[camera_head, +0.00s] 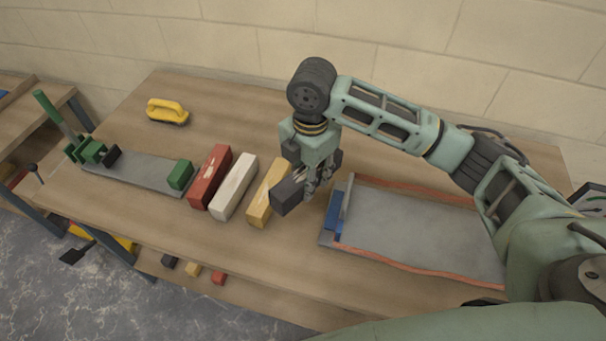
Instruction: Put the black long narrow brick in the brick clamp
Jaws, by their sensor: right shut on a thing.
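My right gripper (315,182) is shut on the black long narrow brick (287,196), pointing down over the middle of the table. The brick is just right of the yellow brick (265,196); I cannot tell whether it touches the table. Part of the brick is hidden by the gripper. The brick clamp (135,170) lies at the left of the table: a grey bar with a green lever and jaw at its left end and a green block (180,175) at its right end. No brick lies between its jaws. My left gripper is not in view.
A white brick (234,187) and a red brick (210,178) stand between the clamp and the yellow brick. A yellow-handled float (167,111) lies at the back left. A grey tray with orange edges (410,267) and a blue piece (333,217) lie to the right.

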